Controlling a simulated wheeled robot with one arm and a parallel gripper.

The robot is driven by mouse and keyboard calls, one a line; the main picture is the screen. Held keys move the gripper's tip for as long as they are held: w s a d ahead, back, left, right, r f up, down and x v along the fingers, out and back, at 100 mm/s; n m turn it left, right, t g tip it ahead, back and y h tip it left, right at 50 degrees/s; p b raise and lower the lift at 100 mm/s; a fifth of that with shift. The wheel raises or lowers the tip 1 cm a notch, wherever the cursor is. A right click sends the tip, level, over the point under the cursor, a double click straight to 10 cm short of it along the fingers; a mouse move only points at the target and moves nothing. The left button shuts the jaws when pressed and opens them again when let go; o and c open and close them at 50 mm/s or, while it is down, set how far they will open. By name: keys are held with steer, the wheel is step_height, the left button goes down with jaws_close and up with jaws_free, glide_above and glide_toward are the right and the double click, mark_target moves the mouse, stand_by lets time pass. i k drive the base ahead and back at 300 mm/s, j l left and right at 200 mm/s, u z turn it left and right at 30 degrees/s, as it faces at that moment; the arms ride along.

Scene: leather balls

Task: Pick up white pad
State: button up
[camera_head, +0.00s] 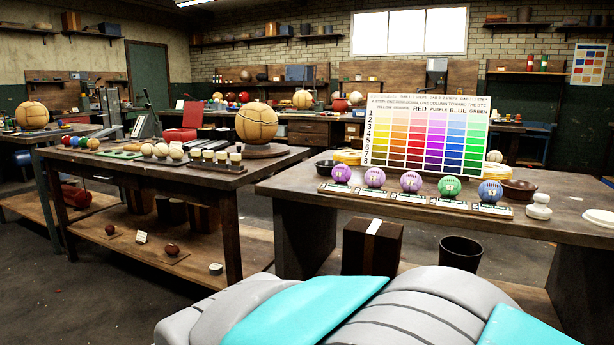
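A flat white pad (600,217) lies on the right wooden table (560,218), near its right side. It is cut off by the right edge of the picture. Nothing rests on it that I can see. A white knob-like piece (539,207) stands on the table to its left, apart from it. My gripper is not in view; only grey and teal parts of my own body show at the bottom.
Several purple, green and blue balls (411,182) sit in a row before a colour chart (427,135). Dark bowls (518,190) stand nearby. A left table (110,170) carries a large leather ball (256,122). A box (371,247) and black bin (460,253) are below.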

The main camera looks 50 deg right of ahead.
mark_target(539, 212)
steer(key=z, duration=2.15)
